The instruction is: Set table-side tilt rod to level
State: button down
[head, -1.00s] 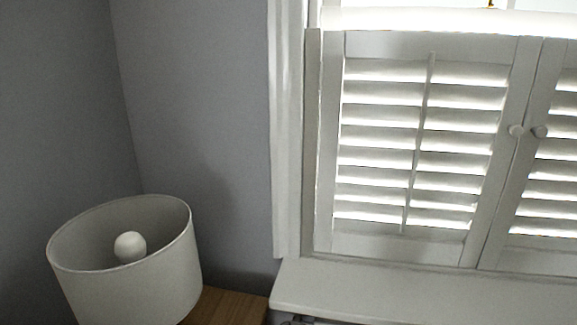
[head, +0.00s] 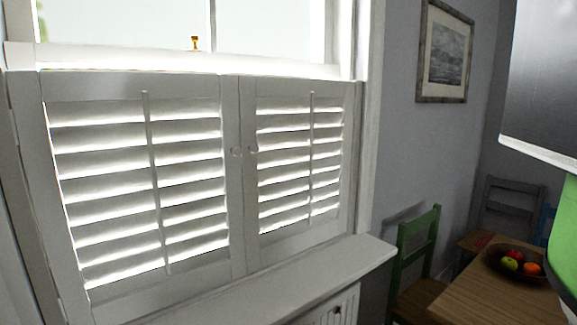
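The table-side tilt rod (head: 311,150) is a thin white upright bar down the middle of the right shutter panel (head: 246,215), the one nearer the table. The slats (head: 284,168) behind it are tilted, with bright light between them; their exact angle is hard to judge. The other tilt rod (head: 153,180) is on the left shutter panel (head: 75,97), whose slats also let light through. Two small round knobs sit where the panels meet, and both panels look shut. My gripper is not in view.
A white sill (head: 300,272) runs below the shutters. At right are a wooden table (head: 470,293) with a fruit bowl (head: 495,262) and a green chair (head: 415,245). A large grey shape (head: 545,75) and a green shape (head: 566,235) fill the near right edge; I cannot tell what they are.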

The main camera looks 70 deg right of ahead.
aim_at(312, 111)
jog(key=z, duration=1.5)
